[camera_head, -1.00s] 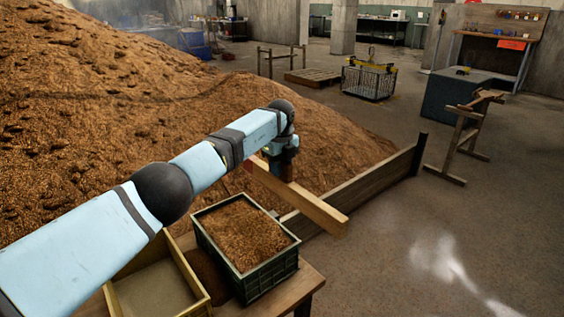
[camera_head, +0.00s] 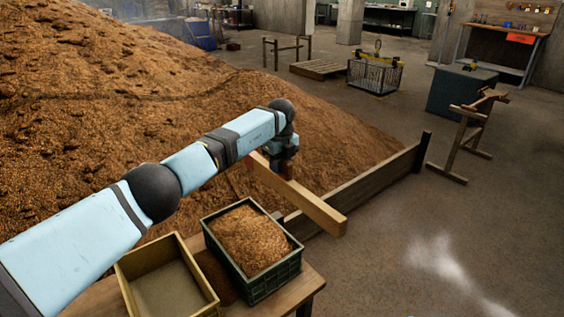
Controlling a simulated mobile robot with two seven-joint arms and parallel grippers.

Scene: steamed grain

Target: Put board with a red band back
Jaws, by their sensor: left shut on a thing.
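The pale wooden board (camera_head: 312,208) hangs in the air, slanting from the upper left to the lower right. A red band (camera_head: 256,164) shows near its far left end. My left gripper (camera_head: 280,168) is shut on the board near that end; its fingertips are mostly hidden by the wrist and the board. The board's near end shows above and beyond the green crate, in front of a low plank wall (camera_head: 362,189). My right gripper is not in view.
A green crate (camera_head: 274,287) full of grain and an empty yellow crate (camera_head: 196,262) stand on a wooden table (camera_head: 298,289) in front. A grain heap (camera_head: 90,110) fills the left. A wooden trestle (camera_head: 463,135) stands right. The floor between is clear.

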